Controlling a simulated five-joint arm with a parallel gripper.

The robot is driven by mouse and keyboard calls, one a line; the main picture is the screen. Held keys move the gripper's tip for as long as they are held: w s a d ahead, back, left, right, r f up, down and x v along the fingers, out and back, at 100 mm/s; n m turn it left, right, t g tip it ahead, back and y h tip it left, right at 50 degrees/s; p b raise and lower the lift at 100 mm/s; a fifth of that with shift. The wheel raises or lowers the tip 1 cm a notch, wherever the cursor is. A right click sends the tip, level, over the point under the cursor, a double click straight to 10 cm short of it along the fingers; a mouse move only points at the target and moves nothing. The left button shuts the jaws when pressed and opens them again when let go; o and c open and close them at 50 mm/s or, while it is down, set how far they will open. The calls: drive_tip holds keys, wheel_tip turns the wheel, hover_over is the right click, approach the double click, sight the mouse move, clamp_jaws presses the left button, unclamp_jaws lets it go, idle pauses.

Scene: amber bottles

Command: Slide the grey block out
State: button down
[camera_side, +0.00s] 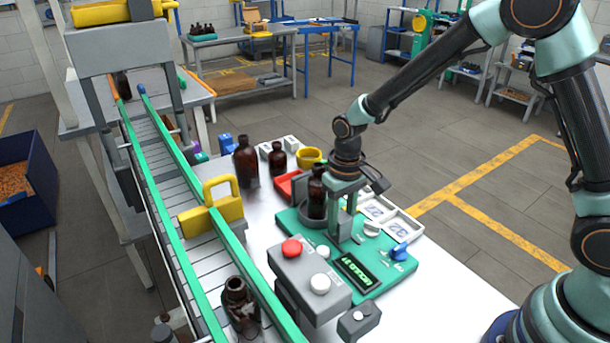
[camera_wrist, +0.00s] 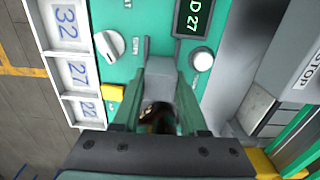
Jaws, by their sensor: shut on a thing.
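The grey block (camera_wrist: 160,68) sits between the tips of my gripper (camera_wrist: 160,78) in the wrist view, with a green finger against each side. In the side view my gripper (camera_side: 344,222) points down at the green device, and its fingers largely hide the block. My gripper is shut on the grey block. An amber bottle (camera_side: 316,195) stands upright in a round grey holder (camera_side: 312,222) on the device, just left of my gripper. The bottle's dark top (camera_wrist: 158,115) shows between the fingers in the wrist view. Whether the block still touches the device is unclear.
A grey button box (camera_side: 310,278) stands in front. A tray of numbered cards (camera_side: 385,215) lies behind. The conveyor (camera_side: 180,200) runs along the left. More amber bottles (camera_side: 246,160) stand at the back.

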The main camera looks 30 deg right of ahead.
sight(346, 243)
drive_tip(key=shift+s+r, duration=0.1)
drive_tip(key=shift+s, duration=0.95)
drive_tip(key=shift+c, duration=2.2)
unclamp_jaws()
wheel_tip(346, 243, up, 12)
drive_tip(key=shift+r, duration=0.1)
drive_tip(key=s+d+r+t, duration=0.5)
drive_tip(key=s+d+r, duration=0.2)
drive_tip(key=s+d, duration=0.1)
drive_tip(key=shift+s+d+r+t, duration=0.25)
drive_tip(key=shift+s+r+t, duration=0.1)
drive_tip(key=shift+s, duration=0.45)
